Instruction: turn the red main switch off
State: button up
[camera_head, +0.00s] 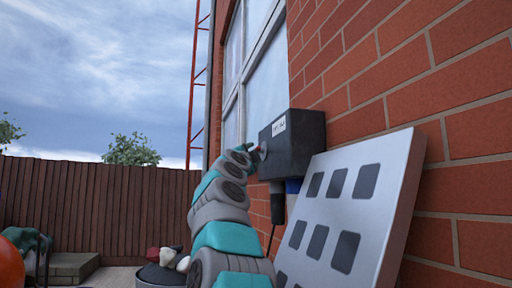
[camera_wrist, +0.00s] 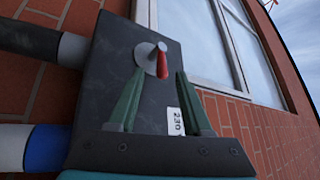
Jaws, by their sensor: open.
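The red main switch is a small red lever (camera_wrist: 162,64) on a pale round base (camera_wrist: 147,56), on the face of a dark grey box (camera_wrist: 110,85). The box is fixed to the brick wall and also shows in the head view (camera_head: 296,148), with a white label (camera_head: 279,127). My gripper (camera_wrist: 160,74) is open, and its two green fingers point at the switch. In the wrist view the lever appears between the fingertips; I cannot tell whether they touch it. In the head view my gripper (camera_head: 250,151) is close to the box's face and partly hides the switch.
A pale panel with dark squares (camera_head: 365,205) leans on the wall just below and right of the box. Connectors, one blue (camera_wrist: 48,148), leave the box. A window (camera_head: 265,85) is behind it. A container with objects (camera_head: 160,277) stands low, near the fence (camera_head: 95,205).

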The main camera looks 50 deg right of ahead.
aim_at(259, 150)
jog(key=shift+p+x, duration=1.2)
jog(key=shift+x, duration=0.9)
jog(key=shift+r, duration=0.1)
jog(key=shift+c, duration=0.4)
grip_shut()
